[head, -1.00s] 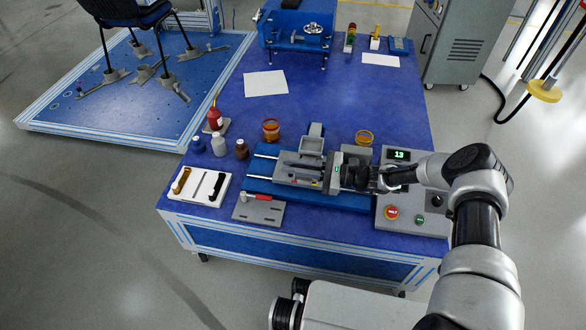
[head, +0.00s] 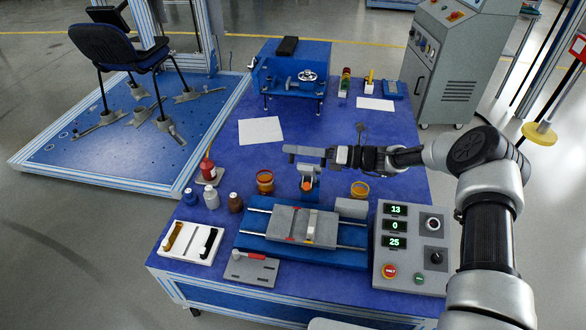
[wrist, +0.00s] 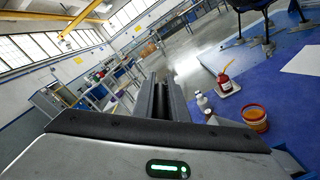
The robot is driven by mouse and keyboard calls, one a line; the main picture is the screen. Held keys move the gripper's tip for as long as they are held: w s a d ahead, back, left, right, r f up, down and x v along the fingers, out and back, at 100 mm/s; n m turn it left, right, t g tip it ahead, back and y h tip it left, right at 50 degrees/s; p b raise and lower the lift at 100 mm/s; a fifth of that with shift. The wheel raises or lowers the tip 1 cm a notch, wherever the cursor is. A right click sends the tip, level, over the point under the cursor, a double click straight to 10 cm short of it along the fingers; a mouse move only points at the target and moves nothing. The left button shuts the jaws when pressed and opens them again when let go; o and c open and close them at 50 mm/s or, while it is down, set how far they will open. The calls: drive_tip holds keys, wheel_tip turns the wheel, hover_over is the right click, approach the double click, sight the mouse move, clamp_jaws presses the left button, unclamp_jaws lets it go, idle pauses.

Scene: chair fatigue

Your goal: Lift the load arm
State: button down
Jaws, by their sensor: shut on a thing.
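The load arm (head: 303,151) is a grey bar raised above the blue bench tester (head: 345,258), near its grey upright post (head: 309,172). An orange spot shows low on the post. My gripper (head: 341,156) comes in from the right and is shut on the load arm's right end. The exact contact is too small to make out. Under the arm, the grey carriage (head: 290,226) with its pale crosspiece lies uncovered on two rails. In the wrist view, dark gripper parts (wrist: 165,103) fill the middle, and what lies between them is unclear.
A control box (head: 403,250) with green readouts and a red button stands at the right. A white tray (head: 187,243) lies at front left.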

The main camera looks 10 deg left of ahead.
drive_tip(key=shift+m, duration=0.3)
drive_tip(key=shift+w+r+b, duration=0.3)
drive_tip(key=shift+w+b, duration=0.05)
drive_tip(key=shift+w, duration=0.4)
drive_tip(key=shift+w+r+b, duration=0.3)
drive_tip(key=shift+w+b, duration=0.05)
drive_tip(key=shift+w, duration=0.45)
drive_tip(key=shift+w+r+b, duration=0.3)
drive_tip(key=shift+w+b, duration=0.05)
drive_tip(key=shift+w, duration=0.4)
drive_tip(key=c, duration=1.8)
unclamp_jaws()
drive_tip(key=shift+o, duration=0.2)
drive_tip(key=d+p, duration=0.1)
drive_tip(key=d, duration=1.6)
drive_tip(key=shift+w+d, duration=0.15)
drive_tip(key=shift+w, duration=0.3)
